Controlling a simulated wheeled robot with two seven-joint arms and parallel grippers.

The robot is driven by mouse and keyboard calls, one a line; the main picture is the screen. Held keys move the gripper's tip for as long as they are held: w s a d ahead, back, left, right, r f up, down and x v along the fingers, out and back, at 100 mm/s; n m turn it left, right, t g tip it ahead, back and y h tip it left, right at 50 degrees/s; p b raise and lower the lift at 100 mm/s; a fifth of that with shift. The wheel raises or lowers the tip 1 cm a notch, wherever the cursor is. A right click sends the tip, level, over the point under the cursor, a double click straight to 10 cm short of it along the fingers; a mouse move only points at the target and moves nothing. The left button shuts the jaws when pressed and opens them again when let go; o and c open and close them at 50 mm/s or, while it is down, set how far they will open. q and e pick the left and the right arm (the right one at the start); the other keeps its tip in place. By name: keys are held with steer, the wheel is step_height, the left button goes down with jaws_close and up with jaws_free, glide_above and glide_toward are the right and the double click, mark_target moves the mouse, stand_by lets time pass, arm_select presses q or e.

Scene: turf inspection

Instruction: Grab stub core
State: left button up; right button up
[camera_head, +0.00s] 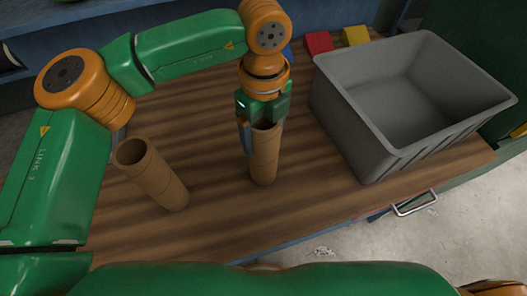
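Two brown cardboard cores stand on the wooden table top. One core (264,163) is upright near the middle, and the other core (152,178) stands to its left with its open top showing. Which one is the stub core I cannot tell for sure. My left gripper (256,133) points down at the top of the middle core, with one finger along the core's left side. The other finger is hidden, so I cannot tell whether the gripper grips the core. My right gripper is not in view.
A grey open bin (360,133), empty as far as I see, stands on the right of the table (310,218). A red block (318,42) and a yellow block (355,36) lie behind it, with a blue piece nearby. The table front is clear.

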arm_select(q)
jaws_close()
steer(key=shift+w, duration=0.1)
